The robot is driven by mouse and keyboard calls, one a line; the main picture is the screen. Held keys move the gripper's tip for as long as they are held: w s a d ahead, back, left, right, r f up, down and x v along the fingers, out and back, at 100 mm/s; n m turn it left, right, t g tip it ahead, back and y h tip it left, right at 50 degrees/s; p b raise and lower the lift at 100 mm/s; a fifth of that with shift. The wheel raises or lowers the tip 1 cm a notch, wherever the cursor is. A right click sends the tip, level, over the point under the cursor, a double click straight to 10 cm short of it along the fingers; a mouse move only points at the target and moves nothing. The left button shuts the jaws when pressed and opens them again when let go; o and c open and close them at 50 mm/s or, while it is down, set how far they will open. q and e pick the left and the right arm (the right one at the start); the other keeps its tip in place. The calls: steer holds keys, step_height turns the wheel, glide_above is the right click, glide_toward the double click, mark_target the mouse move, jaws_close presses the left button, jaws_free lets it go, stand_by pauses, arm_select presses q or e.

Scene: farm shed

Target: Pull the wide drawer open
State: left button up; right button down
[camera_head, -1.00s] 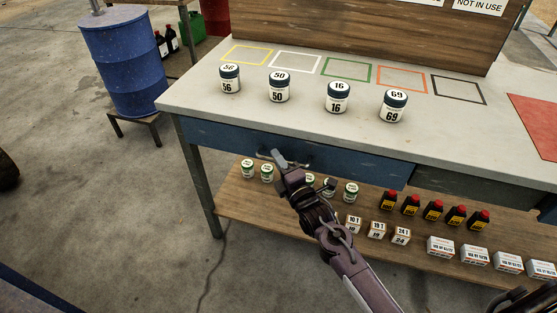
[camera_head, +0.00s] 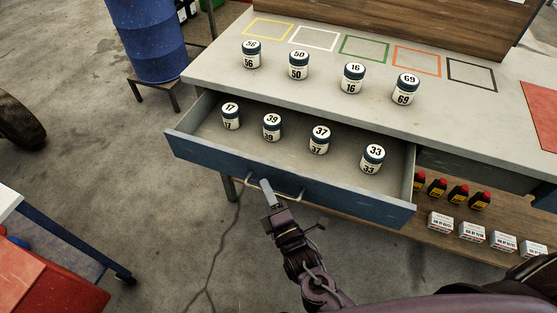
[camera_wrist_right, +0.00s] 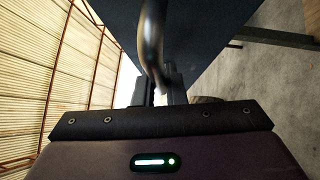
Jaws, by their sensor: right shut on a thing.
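The wide blue drawer (camera_head: 340,190) under the grey workbench is pulled out and its inside shows. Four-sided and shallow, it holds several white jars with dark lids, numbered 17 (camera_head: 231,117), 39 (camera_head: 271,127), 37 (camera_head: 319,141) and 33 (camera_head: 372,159). A curved metal handle (camera_head: 291,196) is on its front. My right gripper (camera_head: 268,190) is shut on the handle near its left end. In the right wrist view the handle bar (camera_wrist_right: 152,45) runs down between the fingers (camera_wrist_right: 158,90). My left gripper is not in view.
Several numbered jars stand on the workbench top (camera_head: 220,75) before coloured outlines. Bottles (camera_head: 459,194) and white boxes (camera_head: 473,235) sit on the lower shelf (camera_head: 390,240). A blue barrel (camera_head: 147,40) stands at upper left, a blue-framed table (camera_head: 75,245) at lower left. Floor between is clear.

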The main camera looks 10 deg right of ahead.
steer(key=s+a+p, duration=0.3)
steer(key=s+a, duration=0.5)
steer(key=s, duration=0.4)
steer(key=c, duration=1.5)
jaws_free()
steer(key=b+v, duration=0.1)
steer(key=v, duration=0.6)
steer(key=shift+s, duration=0.4)
